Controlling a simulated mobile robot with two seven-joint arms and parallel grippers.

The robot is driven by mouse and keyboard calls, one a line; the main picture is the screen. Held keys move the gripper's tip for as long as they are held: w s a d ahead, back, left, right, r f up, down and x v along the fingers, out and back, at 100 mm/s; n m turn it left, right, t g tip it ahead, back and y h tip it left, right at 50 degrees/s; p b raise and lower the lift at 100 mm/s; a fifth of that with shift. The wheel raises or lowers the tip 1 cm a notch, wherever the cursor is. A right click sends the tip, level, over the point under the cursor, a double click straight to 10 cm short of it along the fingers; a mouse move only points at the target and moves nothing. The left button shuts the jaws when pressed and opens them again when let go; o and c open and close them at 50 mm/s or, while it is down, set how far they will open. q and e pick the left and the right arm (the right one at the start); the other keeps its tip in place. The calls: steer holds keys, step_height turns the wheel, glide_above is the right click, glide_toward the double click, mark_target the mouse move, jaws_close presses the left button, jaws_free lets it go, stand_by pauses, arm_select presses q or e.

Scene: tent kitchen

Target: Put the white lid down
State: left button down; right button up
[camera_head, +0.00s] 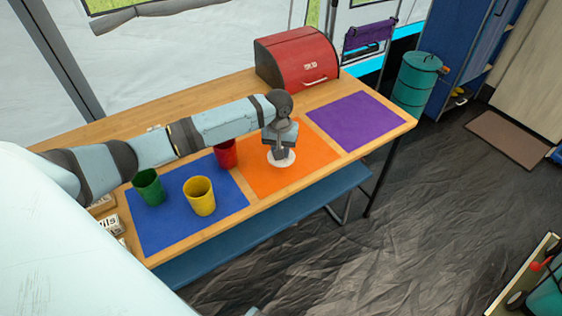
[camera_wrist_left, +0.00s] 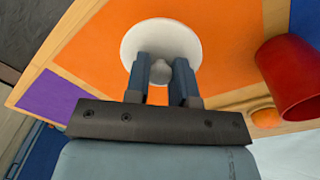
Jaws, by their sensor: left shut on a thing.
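The white lid (camera_head: 283,160) is a round disc with a knob, over the orange mat (camera_head: 312,158) near the table's front edge. My left gripper (camera_head: 282,150) is above it, pointing down. In the left wrist view, the two fingers (camera_wrist_left: 161,78) are shut on the knob of the lid (camera_wrist_left: 182,36). The lid is at or just above the orange mat (camera_wrist_left: 232,20); I cannot tell whether it touches. My right gripper is in neither view.
Red (camera_head: 226,154), green (camera_head: 148,187) and yellow (camera_head: 199,196) cups stand left of the lid, at the blue mat (camera_head: 160,232). A purple mat (camera_head: 355,120) lies bare at right. A red bread box (camera_head: 297,58) stands behind. A small orange round thing (camera_wrist_left: 265,117) is near the red cup.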

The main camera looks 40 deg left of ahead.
arm_select(q)
step_height(320, 180, down, 5)
steer(key=shift+r+b, duration=0.15)
steer(key=shift+b, duration=0.2)
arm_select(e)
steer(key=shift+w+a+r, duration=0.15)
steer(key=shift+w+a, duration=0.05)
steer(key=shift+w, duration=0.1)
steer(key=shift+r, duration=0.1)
arm_select(q)
steer(key=c, duration=1)
jaws_free()
steer(key=shift+o, duration=0.2)
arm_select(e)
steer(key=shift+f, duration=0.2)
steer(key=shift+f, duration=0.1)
